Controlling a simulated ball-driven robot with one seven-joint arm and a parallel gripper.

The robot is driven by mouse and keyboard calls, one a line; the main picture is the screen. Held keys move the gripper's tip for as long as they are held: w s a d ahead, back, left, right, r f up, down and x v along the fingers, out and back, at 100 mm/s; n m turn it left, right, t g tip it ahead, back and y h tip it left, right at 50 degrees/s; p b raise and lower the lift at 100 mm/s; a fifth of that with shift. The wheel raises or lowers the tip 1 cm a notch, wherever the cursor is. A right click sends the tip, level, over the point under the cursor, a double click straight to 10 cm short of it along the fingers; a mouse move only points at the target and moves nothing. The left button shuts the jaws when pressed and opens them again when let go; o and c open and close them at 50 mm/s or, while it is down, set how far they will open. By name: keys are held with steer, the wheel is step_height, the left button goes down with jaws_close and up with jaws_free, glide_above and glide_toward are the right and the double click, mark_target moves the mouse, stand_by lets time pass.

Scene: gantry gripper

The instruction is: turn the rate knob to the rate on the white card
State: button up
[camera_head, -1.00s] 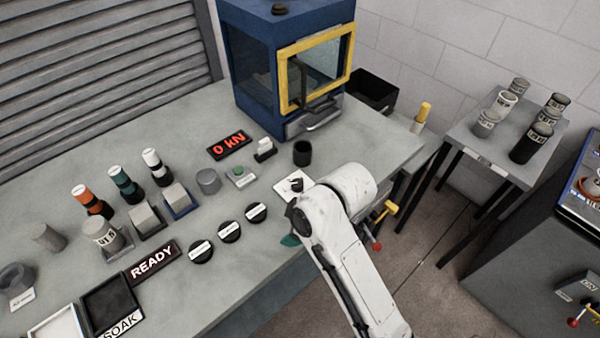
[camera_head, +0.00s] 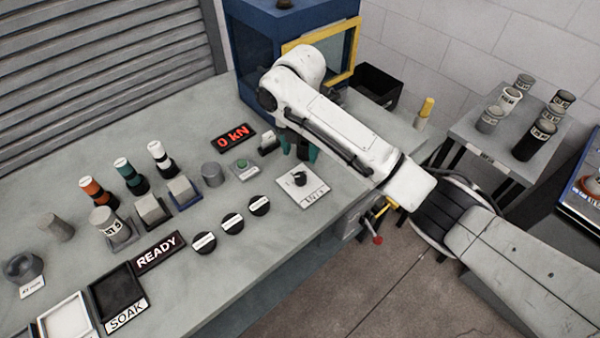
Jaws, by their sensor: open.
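The rate knob (camera_head: 299,178) is a small black knob on a white plate (camera_head: 310,197) on the bench. The plate has dark lettering too small to read, and I cannot tell the knob's setting. A small whitish card (camera_head: 268,140) stands in a dark holder behind and left of the knob; I cannot read a rate on it. My gripper (camera_head: 299,149) has teal fingertips, spread apart and empty. In the picture it is just above the knob, apart from it; its height over the bench is unclear. My arm hides part of the area behind.
A red "0 kN" display (camera_head: 234,138) and a green button (camera_head: 243,163) are left of my gripper. Black round discs (camera_head: 232,222) lie in front-left. A blue cabinet with a yellow-framed door (camera_head: 350,43) stands behind. The bench front is clear right of the discs.

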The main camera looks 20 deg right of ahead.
mark_target(300, 175)
step_height(300, 175, down, 10)
stand_by(0.4)
steer(key=c, duration=1)
steer(key=shift+p, duration=0.3)
steer(key=shift+a+m, duration=0.1)
steer(key=shift+m, duration=0.2)
steer(key=m+p, duration=0.2)
steer(key=m, duration=0.2)
steer(key=shift+r+m, duration=0.1)
steer(key=shift+m, duration=0.2)
steer(key=m+p, duration=0.2)
steer(key=m, duration=0.4)
steer(key=shift+w, duration=0.15)
steer(key=shift+m, duration=0.4)
